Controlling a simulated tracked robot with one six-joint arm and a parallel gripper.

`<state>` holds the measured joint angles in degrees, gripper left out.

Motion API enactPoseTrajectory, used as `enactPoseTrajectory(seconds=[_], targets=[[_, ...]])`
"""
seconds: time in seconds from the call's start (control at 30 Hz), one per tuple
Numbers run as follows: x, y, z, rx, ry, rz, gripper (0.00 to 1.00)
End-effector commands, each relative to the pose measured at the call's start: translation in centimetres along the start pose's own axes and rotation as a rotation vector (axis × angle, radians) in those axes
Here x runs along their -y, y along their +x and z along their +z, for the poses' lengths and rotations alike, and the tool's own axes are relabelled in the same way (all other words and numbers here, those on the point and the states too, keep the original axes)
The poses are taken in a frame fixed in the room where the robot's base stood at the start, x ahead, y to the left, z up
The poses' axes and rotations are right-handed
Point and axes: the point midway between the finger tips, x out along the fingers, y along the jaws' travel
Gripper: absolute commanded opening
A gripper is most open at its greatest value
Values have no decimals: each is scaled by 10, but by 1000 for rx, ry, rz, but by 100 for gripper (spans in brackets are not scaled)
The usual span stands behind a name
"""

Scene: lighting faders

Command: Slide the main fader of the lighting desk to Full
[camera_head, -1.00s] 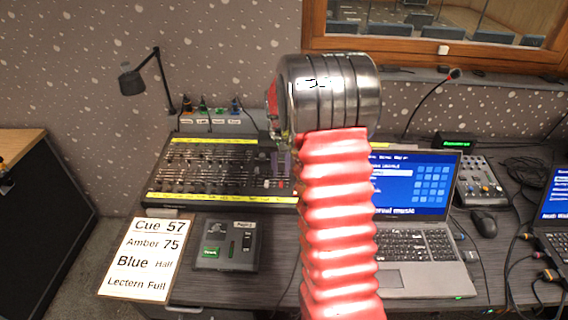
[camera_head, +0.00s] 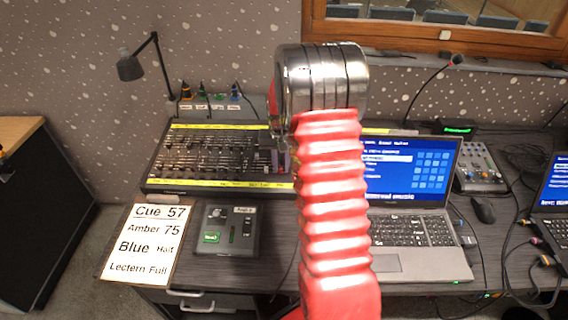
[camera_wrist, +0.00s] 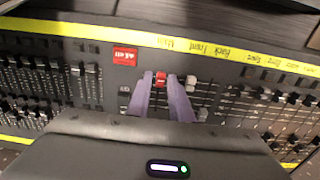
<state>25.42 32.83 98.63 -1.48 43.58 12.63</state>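The lighting desk (camera_head: 200,160) is a black board with many sliders and yellow label strips. In the wrist view it appears upside down, and one red fader cap (camera_wrist: 160,78) stands out among pale and dark caps, near the labelled strip (camera_wrist: 190,47). My gripper (camera_wrist: 160,80) has two purple fingers, one on each side of the red cap, with what look like thin gaps beside it. I cannot tell how deep the cap sits between them. In the head view my gripper (camera_head: 281,165) is over the right part of the desk, and the fingers hide the red cap.
A cue card (camera_head: 148,240) and a small box (camera_head: 226,229) with a green button lie in front of the desk. A laptop (camera_head: 410,205) stands at the right. A lamp (camera_head: 131,66) and colored plugs (camera_head: 203,90) are behind.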

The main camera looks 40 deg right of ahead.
Motion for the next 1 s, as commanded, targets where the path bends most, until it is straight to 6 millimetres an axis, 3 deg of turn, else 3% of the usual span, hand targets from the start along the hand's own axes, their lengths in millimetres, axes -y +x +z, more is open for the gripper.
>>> enactPoseTrajectory(seconds=[0.27, 1.0], targets=[[0, 0, 0, 0, 0, 0, 1], [-1, 0, -20, -1, 0, 1, 1]])
